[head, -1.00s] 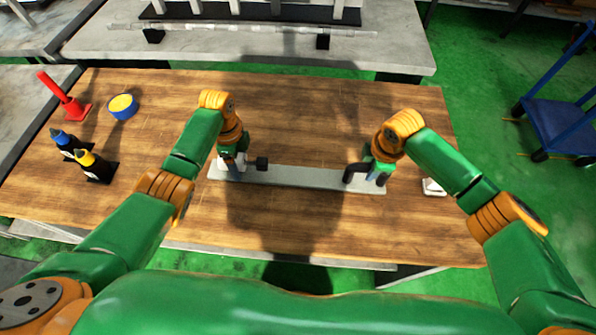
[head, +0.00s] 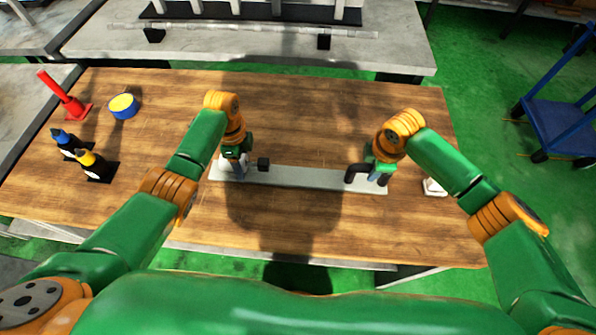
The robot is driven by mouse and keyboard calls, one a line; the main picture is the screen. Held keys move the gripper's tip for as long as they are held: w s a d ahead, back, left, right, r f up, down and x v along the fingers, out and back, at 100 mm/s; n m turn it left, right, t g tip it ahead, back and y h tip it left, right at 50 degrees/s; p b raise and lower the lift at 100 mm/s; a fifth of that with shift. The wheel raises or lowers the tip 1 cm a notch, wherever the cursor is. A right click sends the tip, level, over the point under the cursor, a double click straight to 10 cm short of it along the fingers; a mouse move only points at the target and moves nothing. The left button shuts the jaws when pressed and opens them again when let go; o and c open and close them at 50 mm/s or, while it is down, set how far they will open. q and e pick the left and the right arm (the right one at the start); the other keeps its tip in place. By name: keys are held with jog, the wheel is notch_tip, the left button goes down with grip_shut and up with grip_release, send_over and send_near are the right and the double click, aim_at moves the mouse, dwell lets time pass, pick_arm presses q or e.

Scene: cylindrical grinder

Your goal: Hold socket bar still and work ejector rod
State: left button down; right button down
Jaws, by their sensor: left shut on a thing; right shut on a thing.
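A long pale grey bar (head: 310,177), which I take to be the socket bar, lies on the wooden bench top. My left gripper (head: 240,173) is at its left end, shut, with a small dark block (head: 263,164) just to its right. This block may be the end of the ejector rod; the rest of the rod cannot be made out. My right gripper (head: 379,179) is at the bar's right end, shut, beside a dark bent piece (head: 356,172). My grippers and wrists hide what exactly each jaw grips.
A small white item (head: 434,187) lies right of my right gripper. A blue cart (head: 560,125) stands at right.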

aim_at(255, 163)
pick_arm(q)
jog(key=shift+d, duration=1.3)
pick_arm(e)
jog(key=shift+a, duration=0.3)
pick_arm(q)
jog(key=shift+w+d, duration=0.1)
jog(key=shift+d, duration=0.05)
pick_arm(e)
jog(key=shift+d, duration=0.1)
pick_arm(q)
jog(key=shift+d, duration=0.5)
pick_arm(e)
jog(key=shift+d, duration=0.1)
pick_arm(q)
jog(key=shift+d, duration=1)
jog(key=shift+c, duration=2)
grip_release()
